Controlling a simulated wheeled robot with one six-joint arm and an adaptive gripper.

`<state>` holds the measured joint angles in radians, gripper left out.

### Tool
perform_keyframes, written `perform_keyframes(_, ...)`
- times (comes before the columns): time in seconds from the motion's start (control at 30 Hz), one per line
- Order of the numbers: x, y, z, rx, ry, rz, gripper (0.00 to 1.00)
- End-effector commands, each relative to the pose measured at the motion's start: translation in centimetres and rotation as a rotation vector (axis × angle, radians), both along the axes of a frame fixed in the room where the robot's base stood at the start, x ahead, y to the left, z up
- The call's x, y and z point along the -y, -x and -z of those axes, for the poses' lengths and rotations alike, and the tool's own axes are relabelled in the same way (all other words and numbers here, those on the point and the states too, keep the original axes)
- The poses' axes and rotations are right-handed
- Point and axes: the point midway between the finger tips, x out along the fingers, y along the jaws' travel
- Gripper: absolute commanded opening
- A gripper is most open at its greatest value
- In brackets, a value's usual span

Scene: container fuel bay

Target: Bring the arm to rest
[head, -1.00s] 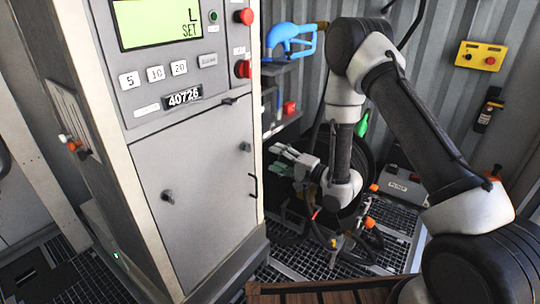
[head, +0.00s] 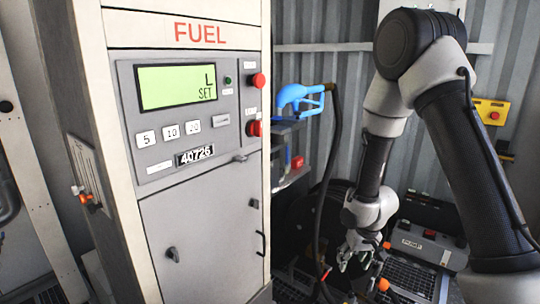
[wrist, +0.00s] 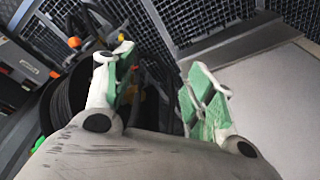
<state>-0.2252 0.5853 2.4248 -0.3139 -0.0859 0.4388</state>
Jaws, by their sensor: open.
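My gripper (head: 357,254) hangs low at the end of my bent arm, right of the fuel dispenser, in the head view. In the wrist view, its two green-padded fingers (wrist: 160,90) stand apart with nothing between them. Dark hose and floor grating show past the fingertips. My upper arm rises high at the right of the head view and the forearm drops down from it.
The fuel dispenser (head: 210,220) stands at left with a lit display (head: 177,86). A blue nozzle (head: 300,97) hangs beside it, with a dark hose (head: 328,190) close to my gripper. A yellow button box (head: 491,111) is on the corrugated wall. A grey case (head: 420,243) lies behind my gripper.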

Motion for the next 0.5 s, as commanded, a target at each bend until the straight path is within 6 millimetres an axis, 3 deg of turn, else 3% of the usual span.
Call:
perform_keyframes(0.03, 1.8, 1.2, -3.0, -0.032, 0.052, -0.012, 0.55)
perform_keyframes(0.2, 6.2, 7.4, -11.4, -0.174, 0.154, -0.045, 0.55)
perform_keyframes(0.5, 9.0, 18.1, -23.5, -0.233, 0.116, -0.024, 0.55)
